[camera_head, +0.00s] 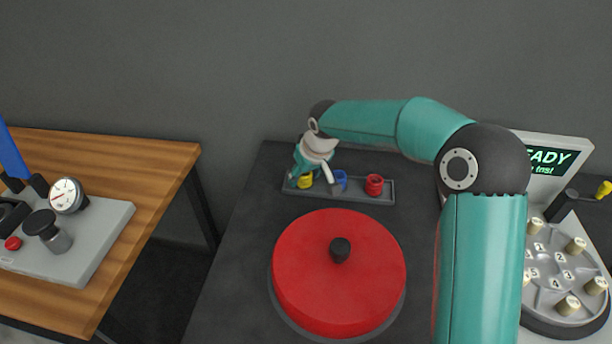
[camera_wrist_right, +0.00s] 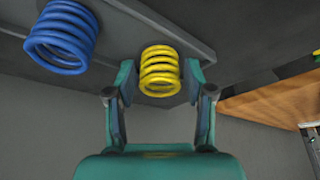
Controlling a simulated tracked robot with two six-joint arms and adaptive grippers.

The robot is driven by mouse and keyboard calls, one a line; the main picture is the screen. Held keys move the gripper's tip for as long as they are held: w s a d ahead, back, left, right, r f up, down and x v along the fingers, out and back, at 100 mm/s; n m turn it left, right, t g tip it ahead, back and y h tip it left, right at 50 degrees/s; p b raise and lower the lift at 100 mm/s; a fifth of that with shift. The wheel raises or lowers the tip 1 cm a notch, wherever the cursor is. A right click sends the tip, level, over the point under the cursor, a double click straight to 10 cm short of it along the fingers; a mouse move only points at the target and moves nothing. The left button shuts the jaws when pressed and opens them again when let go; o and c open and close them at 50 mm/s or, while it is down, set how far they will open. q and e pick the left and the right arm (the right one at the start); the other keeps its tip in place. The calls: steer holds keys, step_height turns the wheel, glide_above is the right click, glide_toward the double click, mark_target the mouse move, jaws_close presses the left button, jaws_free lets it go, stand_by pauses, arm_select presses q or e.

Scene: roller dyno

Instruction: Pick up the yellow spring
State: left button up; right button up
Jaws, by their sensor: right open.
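The yellow spring (camera_head: 305,181) stands at the left end of a grey tray (camera_head: 352,197) in the head view, partly hidden by my right gripper (camera_head: 303,178). In the right wrist view, the yellow spring (camera_wrist_right: 160,71) is a coil between the two open fingers of my right gripper (camera_wrist_right: 160,85). Gaps show between the coil and both fingers. My left gripper is not in view.
A blue spring (camera_head: 340,180) stands close beside the yellow one, and a red spring (camera_head: 374,184) is farther right in the tray. A large red disc (camera_head: 338,275) with a black knob lies in front. A wooden table (camera_head: 150,170) is at left.

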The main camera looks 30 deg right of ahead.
steer(key=shift+f, duration=0.2)
steer(key=c, duration=0.9)
steer(key=shift+w+r, duration=0.1)
steer(key=shift+r, duration=0.1)
